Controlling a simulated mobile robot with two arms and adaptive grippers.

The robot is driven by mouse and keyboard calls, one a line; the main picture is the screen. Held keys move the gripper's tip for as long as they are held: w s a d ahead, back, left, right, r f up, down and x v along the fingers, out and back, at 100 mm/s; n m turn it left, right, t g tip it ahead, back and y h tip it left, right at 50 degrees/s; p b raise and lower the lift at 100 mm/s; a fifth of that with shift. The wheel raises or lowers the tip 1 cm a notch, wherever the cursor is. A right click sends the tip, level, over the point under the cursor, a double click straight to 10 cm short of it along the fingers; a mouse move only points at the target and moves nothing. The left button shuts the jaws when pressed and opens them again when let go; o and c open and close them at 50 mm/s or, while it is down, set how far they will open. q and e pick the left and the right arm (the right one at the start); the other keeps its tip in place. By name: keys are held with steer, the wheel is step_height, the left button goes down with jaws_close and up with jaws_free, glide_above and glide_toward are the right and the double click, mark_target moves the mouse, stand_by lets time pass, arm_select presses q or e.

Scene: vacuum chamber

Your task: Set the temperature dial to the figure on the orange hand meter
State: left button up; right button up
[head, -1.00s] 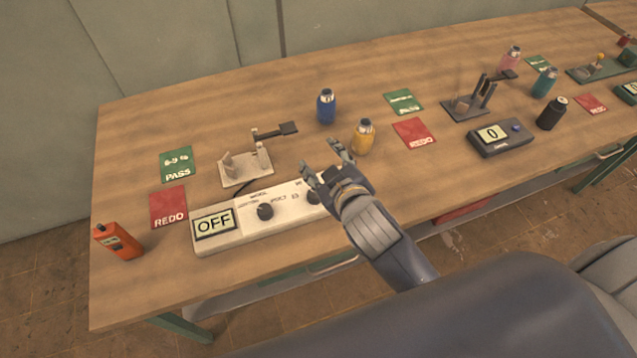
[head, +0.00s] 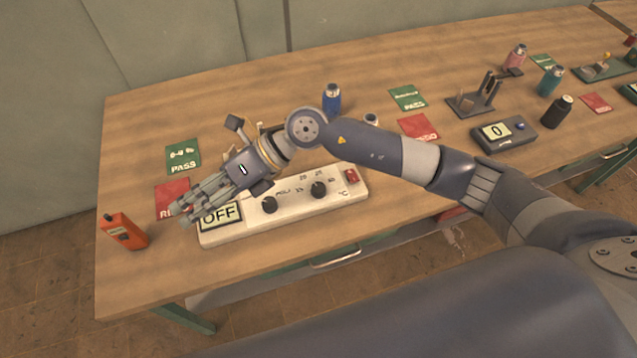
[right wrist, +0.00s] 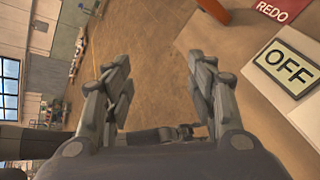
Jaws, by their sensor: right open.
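The orange hand meter (head: 124,231) stands at the left end of the table; its small display is too small to read. The white control box (head: 290,215) lies to its right, with a display (head: 221,215) reading OFF and two dark knobs, a left one (head: 269,205) and a right one (head: 318,189) with printed figures around it. My right gripper (head: 182,216) is open and empty, above the box's left end and the red card. The OFF display also shows in the right wrist view (right wrist: 289,68). My left gripper is not in view.
A green PASS card (head: 183,157) and a red REDO card (head: 170,200) lie behind the meter and box. A blue bottle (head: 331,100) stands behind my right arm. A dark meter reading 0 (head: 505,134) and several bottles stand farther right. The table's back left is clear.

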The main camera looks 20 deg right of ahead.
steer(key=w+d+f+n+h, duration=0.1)
steer(key=w+d+f+h, duration=0.3)
steer(key=d+f+h, duration=0.4)
steer(key=t+h, duration=0.1)
steer(key=h, duration=0.4)
glide_toward(319, 187)
steer(key=f+p, duration=0.1)
steer(key=f, duration=0.3)
steer(key=f+p, duration=0.2)
steer(key=f, duration=0.2)
steer(key=shift+s+d+f, duration=0.1)
steer(key=shift+s+f, duration=0.05)
steer(key=shift+s, duration=0.05)
steer(key=shift+f+p, duration=0.3)
steer(key=shift+f, duration=0.1)
steer(key=shift+c, duration=0.2)
steer(key=c, duration=1)
